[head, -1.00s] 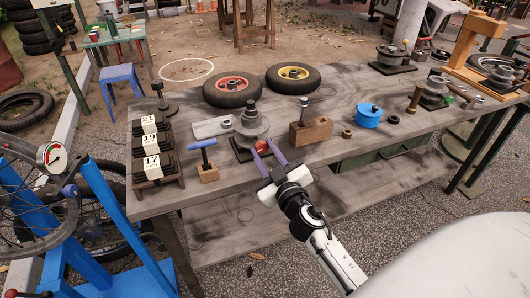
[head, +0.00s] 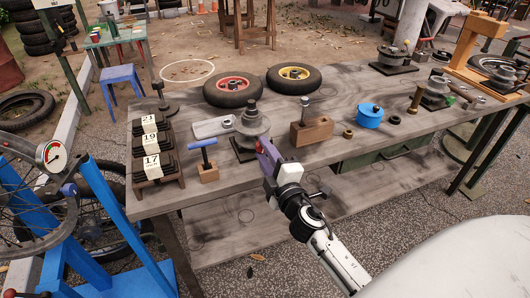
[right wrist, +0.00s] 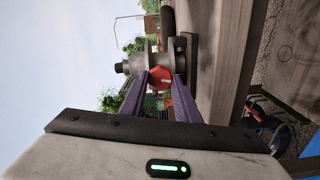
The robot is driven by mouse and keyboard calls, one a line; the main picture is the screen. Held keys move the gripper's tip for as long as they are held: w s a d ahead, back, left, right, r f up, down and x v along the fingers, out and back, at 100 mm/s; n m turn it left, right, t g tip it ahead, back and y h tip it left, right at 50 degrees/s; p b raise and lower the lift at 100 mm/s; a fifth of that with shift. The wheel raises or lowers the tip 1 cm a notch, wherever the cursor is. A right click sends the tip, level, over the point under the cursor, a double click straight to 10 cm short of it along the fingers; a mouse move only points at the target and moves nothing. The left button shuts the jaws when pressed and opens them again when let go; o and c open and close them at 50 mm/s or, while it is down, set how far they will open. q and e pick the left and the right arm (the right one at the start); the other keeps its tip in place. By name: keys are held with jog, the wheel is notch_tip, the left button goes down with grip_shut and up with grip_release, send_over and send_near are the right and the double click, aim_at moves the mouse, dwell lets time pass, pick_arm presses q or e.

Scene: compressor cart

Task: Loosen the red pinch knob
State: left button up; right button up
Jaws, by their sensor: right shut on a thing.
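The red pinch knob (right wrist: 161,79) sits on the near side of a grey metal spindle fixture (head: 252,123) on the workbench. My right gripper (head: 265,150) reaches in from the front. Its purple fingers are shut on the knob, one on each side, as the right wrist view shows (right wrist: 160,82). In the head view the fingers lie nearly one behind the other and hide most of the knob. The fixture stands upright on a dark square base. My left gripper is not in view.
A blue T-handled tool in a wood block (head: 207,172) stands left of the fixture, and a wooden block (head: 312,131) stands right. A blue pot (head: 369,116) is farther right. Two small wheels (head: 232,90) lie behind. The front strip of the bench (head: 215,199) is clear.

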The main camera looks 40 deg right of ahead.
jog(key=shift+n, duration=1.3)
jog(key=o, duration=1)
jog(key=shift+o, duration=0.2)
jog(key=b+v, duration=0.2)
jog(key=v, duration=0.8)
jog(key=shift+s+a+f, duration=0.1)
